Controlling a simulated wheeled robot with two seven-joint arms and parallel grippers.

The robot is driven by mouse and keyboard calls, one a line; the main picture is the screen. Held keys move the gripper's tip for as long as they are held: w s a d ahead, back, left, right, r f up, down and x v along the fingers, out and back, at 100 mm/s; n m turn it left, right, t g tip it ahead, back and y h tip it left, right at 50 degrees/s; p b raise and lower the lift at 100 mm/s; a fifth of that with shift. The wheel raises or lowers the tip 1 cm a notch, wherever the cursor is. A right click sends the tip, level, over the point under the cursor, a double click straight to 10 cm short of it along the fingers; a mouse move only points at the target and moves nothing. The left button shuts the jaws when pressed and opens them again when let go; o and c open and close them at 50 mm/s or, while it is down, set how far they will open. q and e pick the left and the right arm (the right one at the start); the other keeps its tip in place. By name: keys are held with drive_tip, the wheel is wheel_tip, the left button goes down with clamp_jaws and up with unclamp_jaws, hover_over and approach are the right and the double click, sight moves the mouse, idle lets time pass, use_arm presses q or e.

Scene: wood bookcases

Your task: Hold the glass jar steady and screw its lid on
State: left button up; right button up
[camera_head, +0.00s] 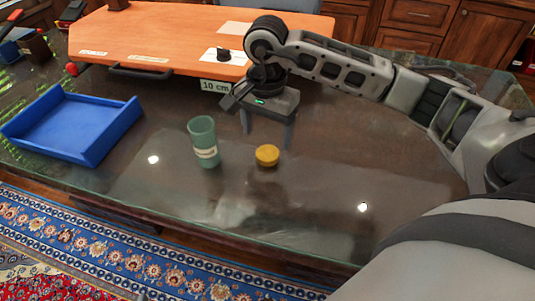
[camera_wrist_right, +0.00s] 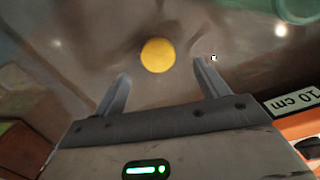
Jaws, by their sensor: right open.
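The glass jar (camera_head: 204,142) is greenish with a pale label and stands upright on the glass table, with no lid on it. Part of it shows at the top right corner of the right wrist view (camera_wrist_right: 299,8). The round yellow lid (camera_head: 267,155) lies on the table to the right of the jar, apart from it. It also shows in the right wrist view (camera_wrist_right: 158,55), ahead of the fingertips. My right gripper (camera_head: 268,136) is open and empty, above the table and behind the lid. My left gripper is not in view.
A blue tray (camera_head: 132,117) stands at the left of the table. An orange wooden board (camera_head: 165,33) with a small black knob (camera_head: 223,54) and a "10 cm" label (camera_head: 215,86) lies at the back. The table (camera_head: 345,160) is clear right of the lid.

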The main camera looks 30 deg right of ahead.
sight(267, 154)
drive_tip(key=f, duration=0.5)
drive_tip(key=shift+s+a+f+p, duration=0.1)
drive_tip(key=shift+s+a+p, duration=0.05)
drive_tip(key=shift+s+p, duration=0.15)
drive_tip(key=c, duration=1.1)
